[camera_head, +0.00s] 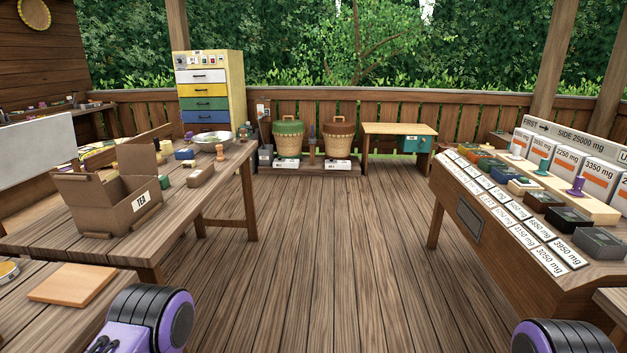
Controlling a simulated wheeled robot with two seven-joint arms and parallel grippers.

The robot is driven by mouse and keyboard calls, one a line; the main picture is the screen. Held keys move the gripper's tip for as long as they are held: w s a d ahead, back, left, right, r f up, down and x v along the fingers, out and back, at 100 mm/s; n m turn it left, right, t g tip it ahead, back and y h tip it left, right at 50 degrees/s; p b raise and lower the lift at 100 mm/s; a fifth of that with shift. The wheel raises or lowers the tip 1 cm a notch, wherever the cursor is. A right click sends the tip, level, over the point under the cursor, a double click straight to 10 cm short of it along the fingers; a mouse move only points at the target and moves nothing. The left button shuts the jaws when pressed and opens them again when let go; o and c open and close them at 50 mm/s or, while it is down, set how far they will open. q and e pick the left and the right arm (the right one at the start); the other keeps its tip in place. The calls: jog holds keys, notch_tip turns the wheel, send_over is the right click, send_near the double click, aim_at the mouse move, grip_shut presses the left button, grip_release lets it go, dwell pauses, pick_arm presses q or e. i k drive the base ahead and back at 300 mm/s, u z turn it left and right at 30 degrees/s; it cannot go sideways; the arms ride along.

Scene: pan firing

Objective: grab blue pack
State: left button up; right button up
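A small blue block-shaped item (184,154), which may be the blue pack, lies on the left wooden table behind the open cardboard box marked TEA (95,205). It is small in view and I cannot read any label on it. Parts of my own purple and black arms show at the bottom edge, but neither gripper is in view.
The left table (60,240) also holds a wooden block (200,174) and a metal bowl (212,139). A right counter (470,210) carries labelled boxes. A drawer cabinet (210,90) and baskets (288,138) stand at the back. The middle floor is clear.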

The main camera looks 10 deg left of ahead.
aim_at(180, 154)
jog(key=i, duration=2.35)
jog(key=u, duration=1)
jog(key=i, duration=0.55)
jog(key=z, duration=0.6)
jog(key=i, duration=0.8)
jog(key=u, duration=0.4)
